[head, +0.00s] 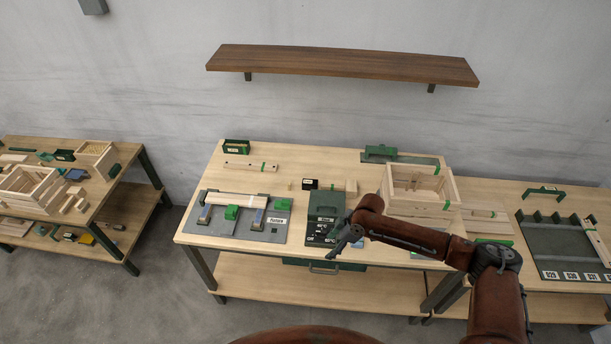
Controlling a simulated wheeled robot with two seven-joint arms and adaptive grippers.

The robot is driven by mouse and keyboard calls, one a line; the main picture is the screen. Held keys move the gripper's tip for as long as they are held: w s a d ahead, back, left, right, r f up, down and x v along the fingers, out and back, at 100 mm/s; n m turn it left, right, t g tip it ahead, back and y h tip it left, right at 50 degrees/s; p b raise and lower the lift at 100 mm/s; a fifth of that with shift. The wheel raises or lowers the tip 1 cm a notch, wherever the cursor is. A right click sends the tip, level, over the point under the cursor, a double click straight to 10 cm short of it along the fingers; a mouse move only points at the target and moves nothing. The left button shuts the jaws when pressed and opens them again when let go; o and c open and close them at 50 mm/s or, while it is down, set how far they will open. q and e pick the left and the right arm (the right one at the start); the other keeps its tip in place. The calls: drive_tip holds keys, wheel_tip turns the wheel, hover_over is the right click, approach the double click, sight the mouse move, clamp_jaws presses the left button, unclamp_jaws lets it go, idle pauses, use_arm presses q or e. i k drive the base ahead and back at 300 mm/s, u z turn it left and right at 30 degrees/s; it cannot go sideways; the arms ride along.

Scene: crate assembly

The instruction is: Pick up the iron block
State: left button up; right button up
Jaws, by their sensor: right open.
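A small black block with a pale label (310,184) lies near the middle of the central table (300,160). It looks most like the iron block, but at this size I cannot confirm that it is iron. My right gripper (338,248) is open, over the dark green labelled board (322,207) at the table's front. It is in front of and to the right of the black block, apart from it, and I see nothing in it. The gripper and arm hide part of the board. My left gripper is not in view.
A grey fixture plate (262,234) with wooden and green pieces lies to the left. A wooden crate (447,188) stands to the right, behind my arm. A dark rack (560,243) is farther right. A wall shelf (340,65) hangs above.

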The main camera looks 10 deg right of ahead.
sight(307, 185)
drive_tip(key=i, duration=1.5)
